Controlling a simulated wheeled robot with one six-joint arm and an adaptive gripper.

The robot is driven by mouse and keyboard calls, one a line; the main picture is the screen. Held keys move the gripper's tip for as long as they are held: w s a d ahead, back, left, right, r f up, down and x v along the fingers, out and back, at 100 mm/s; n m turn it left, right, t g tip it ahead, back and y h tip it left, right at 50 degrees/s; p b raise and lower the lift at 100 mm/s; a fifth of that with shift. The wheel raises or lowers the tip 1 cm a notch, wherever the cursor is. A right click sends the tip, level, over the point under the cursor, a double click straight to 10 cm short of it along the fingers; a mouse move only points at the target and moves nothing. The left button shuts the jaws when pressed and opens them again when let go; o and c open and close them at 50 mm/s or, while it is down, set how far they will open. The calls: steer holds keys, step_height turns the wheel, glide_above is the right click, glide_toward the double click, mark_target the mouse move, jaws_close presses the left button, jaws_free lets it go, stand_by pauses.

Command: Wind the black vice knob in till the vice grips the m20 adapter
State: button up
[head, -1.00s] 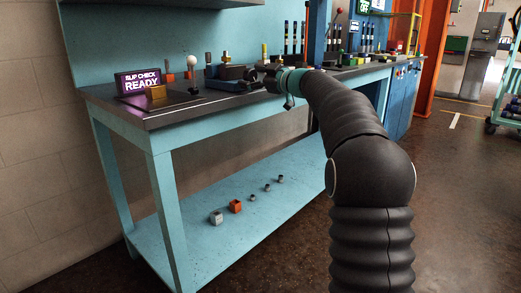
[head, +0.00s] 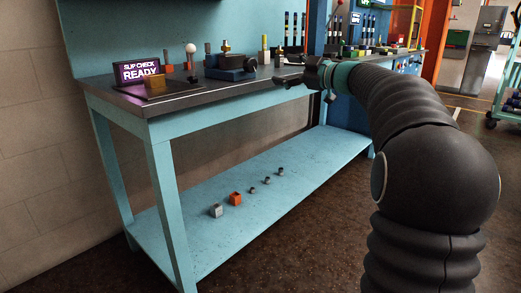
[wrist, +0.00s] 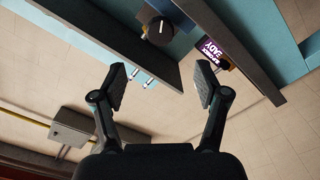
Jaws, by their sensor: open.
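The vice (head: 225,73), a dark block with blue parts, stands on the bench top. The m20 adapter (head: 226,48), a small brass-coloured fitting, stands upright at the vice; I cannot tell whether the jaws touch it. The black vice knob (head: 250,65) is on the vice's right side. In the wrist view the round knob (wrist: 158,31) faces me, with a pale mark on it, beyond the fingertips. My gripper (wrist: 161,74) is open and empty, its fingers spread below the knob in that view. In the head view my gripper (head: 296,79) is right of the vice, apart from the knob.
A white-balled post (head: 191,50) stands left of the vice. Other fittings stand to the right. Several small blocks lie on the lower shelf (head: 185,243).

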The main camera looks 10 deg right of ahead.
steer(key=s+a+f+m+g+h, duration=0.2)
steer(key=s+a+f, duration=0.3)
steer(key=s, duration=0.4)
steer(key=s+a+f+m+g+h, duration=0.1)
steer(key=s+a+f+m+g, duration=0.3)
steer(key=s+f, duration=0.4)
steer(key=shift+s+a+m+h+p, duration=0.35)
steer(key=shift+s+a+m, duration=0.25)
steer(key=shift+s+a, duration=0.45)
steer(key=shift+w+a, duration=0.15)
steer(key=m+t+y, duration=0.3)
steer(key=t+y, duration=0.1)
steer(key=t, duration=0.2)
glide_toward(253, 66)
steer(key=p+x, duration=0.3)
steer(key=x, duration=0.7)
steer(key=shift+w+p, duration=0.1)
steer(key=shift+p, duration=0.25)
